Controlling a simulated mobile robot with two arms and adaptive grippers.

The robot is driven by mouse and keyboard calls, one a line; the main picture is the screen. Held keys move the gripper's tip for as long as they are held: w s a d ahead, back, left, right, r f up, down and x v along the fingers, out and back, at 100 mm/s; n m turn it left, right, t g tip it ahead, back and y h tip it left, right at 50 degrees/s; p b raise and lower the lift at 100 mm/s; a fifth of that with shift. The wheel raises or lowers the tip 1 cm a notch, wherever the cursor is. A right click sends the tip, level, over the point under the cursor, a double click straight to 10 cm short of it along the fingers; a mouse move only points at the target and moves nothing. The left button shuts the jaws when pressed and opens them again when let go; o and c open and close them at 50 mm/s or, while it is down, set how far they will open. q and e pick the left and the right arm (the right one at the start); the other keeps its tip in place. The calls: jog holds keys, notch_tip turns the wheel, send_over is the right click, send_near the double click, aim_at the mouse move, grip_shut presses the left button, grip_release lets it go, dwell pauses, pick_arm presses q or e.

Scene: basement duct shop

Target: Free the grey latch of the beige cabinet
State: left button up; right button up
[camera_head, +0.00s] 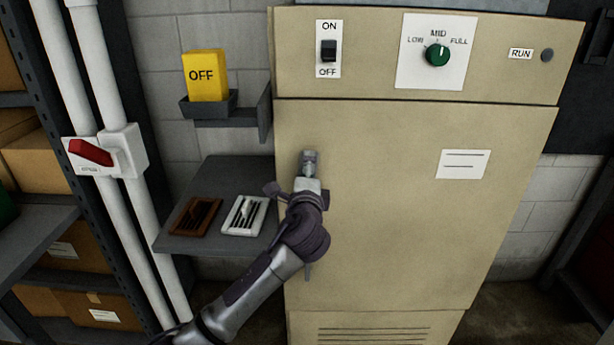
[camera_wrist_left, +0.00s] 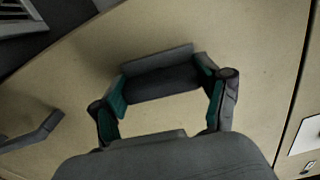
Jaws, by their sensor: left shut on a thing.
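The beige cabinet (camera_head: 400,210) fills the middle of the head view, with its large front door panel shut. Its grey latch (camera_head: 309,158) sits near the left edge of the panel, just beyond my gripper. My left gripper (camera_head: 307,182) is at the latch, shut on it. In the left wrist view the grey latch (camera_wrist_left: 158,72) lies across between the teal-padded fingers of my left gripper (camera_wrist_left: 162,95). The gripper and wrist hide the lower part of the latch in the head view. My right gripper is in neither view.
A dark shelf (camera_head: 215,180) left of the cabinet holds a brown vent piece (camera_head: 195,217) and a white one (camera_head: 244,216). A yellow OFF block (camera_head: 205,76) sits in a wall holder. A red-handled switch (camera_head: 90,152) is on white pipes. The cabinet top has a switch (camera_head: 328,50) and green knob (camera_head: 437,54).

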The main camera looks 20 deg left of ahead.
pick_arm(q)
jog(key=shift+f+n, duration=0.1)
jog(key=shift+n, duration=0.5)
jog(key=o, duration=1.2)
jog(key=shift+c, duration=0.2)
jog(key=v, duration=1.2)
